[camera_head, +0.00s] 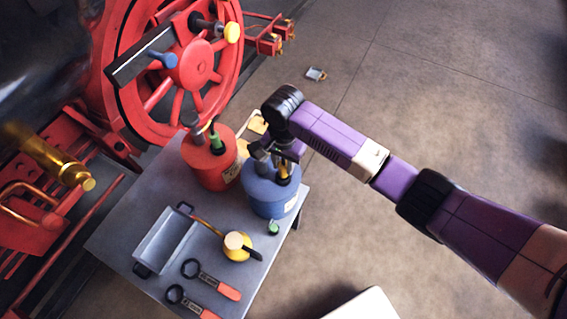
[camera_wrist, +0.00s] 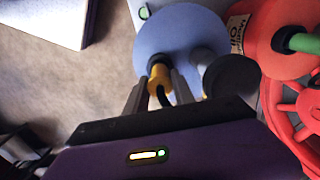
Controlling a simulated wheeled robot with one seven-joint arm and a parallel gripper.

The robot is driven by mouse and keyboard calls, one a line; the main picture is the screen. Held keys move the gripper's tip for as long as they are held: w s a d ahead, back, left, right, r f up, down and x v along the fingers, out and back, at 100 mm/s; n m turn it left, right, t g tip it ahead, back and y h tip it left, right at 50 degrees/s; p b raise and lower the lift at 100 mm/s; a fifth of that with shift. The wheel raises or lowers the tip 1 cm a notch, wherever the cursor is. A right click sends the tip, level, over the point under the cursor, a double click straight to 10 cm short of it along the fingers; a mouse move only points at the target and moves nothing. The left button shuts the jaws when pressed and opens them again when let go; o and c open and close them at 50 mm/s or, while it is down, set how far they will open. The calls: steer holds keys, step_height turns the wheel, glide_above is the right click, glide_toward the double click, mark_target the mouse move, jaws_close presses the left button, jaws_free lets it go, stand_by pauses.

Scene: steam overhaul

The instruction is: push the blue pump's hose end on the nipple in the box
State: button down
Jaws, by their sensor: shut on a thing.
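The blue pump (camera_head: 270,192) stands on the grey table next to a red pump. My gripper (camera_head: 282,165) is above its top, and its jaws are shut on the yellow hose end. In the wrist view the blue pump's top (camera_wrist: 178,45) is below my gripper (camera_wrist: 162,92), with the yellow hose end (camera_wrist: 159,76) between the fingers and a dark hose curving from it. The pump's dark round knob (camera_wrist: 232,76) is right beside the fingers. I cannot make out the nipple or for certain its box in either view.
The red pump (camera_head: 207,165) with a green hose end (camera_head: 215,141) stands close left of the blue one. A grey tray (camera_head: 166,238), a yellow oil can (camera_head: 238,247) and two orange-handled wrenches (camera_head: 228,292) lie on the table. The big red wheel (camera_head: 135,110) rises behind.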

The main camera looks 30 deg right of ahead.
steer(key=shift+r+p, duration=2.25)
steer(key=shift+r, duration=0.1)
